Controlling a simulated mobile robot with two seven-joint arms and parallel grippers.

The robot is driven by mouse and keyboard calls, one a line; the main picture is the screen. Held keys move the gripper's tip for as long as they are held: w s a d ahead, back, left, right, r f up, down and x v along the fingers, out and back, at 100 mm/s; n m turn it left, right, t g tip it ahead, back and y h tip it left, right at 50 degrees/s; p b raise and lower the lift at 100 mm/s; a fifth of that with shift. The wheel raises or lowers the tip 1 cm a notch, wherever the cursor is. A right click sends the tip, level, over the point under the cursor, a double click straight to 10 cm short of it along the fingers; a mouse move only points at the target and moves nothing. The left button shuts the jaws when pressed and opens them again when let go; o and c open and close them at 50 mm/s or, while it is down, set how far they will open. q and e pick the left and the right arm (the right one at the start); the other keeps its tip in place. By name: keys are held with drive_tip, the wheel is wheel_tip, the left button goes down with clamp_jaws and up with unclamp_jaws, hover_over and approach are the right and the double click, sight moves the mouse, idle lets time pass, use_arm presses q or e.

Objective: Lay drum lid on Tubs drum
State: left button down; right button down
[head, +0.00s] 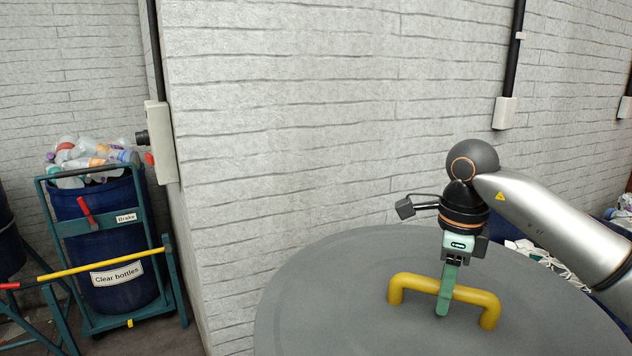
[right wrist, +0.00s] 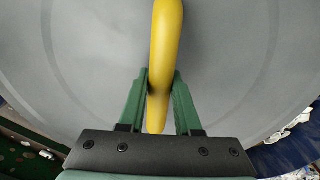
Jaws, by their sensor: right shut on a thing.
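The drum lid (head: 335,290) is a large grey disc with a raised yellow bar handle (head: 411,281). It fills the lower right of the head view and most of the right wrist view (right wrist: 85,60). My right gripper (head: 444,302) comes from above and is shut on the yellow handle. In the right wrist view its green fingers (right wrist: 160,95) stand on either side of the handle (right wrist: 165,40). I see no Tubs label, and what lies beneath the lid is hidden. My left gripper is not in view.
A blue drum labelled Clear bottles (head: 100,240), full of plastic bottles (head: 85,155), stands in a green trolley (head: 170,270) with a yellow bar at left. A grey brick wall (head: 320,120) stands behind the lid. Pale scraps (head: 545,257) show beyond the lid at right.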

sight(362, 337)
drive_tip(key=a+n, duration=0.2)
drive_tip(key=n, duration=0.1)
drive_tip(key=s+a+n, duration=0.1)
drive_tip(key=a+n, duration=0.1)
drive_tip(key=n, duration=0.1)
drive_tip(key=a+r+n, duration=0.1)
drive_tip(key=a+n, duration=0.1)
drive_tip(key=n, duration=0.2)
drive_tip(key=shift+s+a, duration=0.2)
drive_tip(key=shift+a, duration=0.05)
drive_tip(key=a+n, duration=0.1)
drive_tip(key=n, duration=0.2)
drive_tip(key=s+a+n, duration=0.1)
drive_tip(key=a+n, duration=0.1)
drive_tip(key=n, duration=0.1)
drive_tip(key=s+a+n, duration=0.1)
drive_tip(key=a+n, duration=0.1)
drive_tip(key=n, duration=0.1)
drive_tip(key=shift+s, duration=0.1)
drive_tip(key=a+n, duration=0.1)
drive_tip(key=n, duration=0.1)
drive_tip(key=s+a+n, duration=0.1)
drive_tip(key=shift+f+n, duration=0.1)
drive_tip(key=shift+n, duration=0.3)
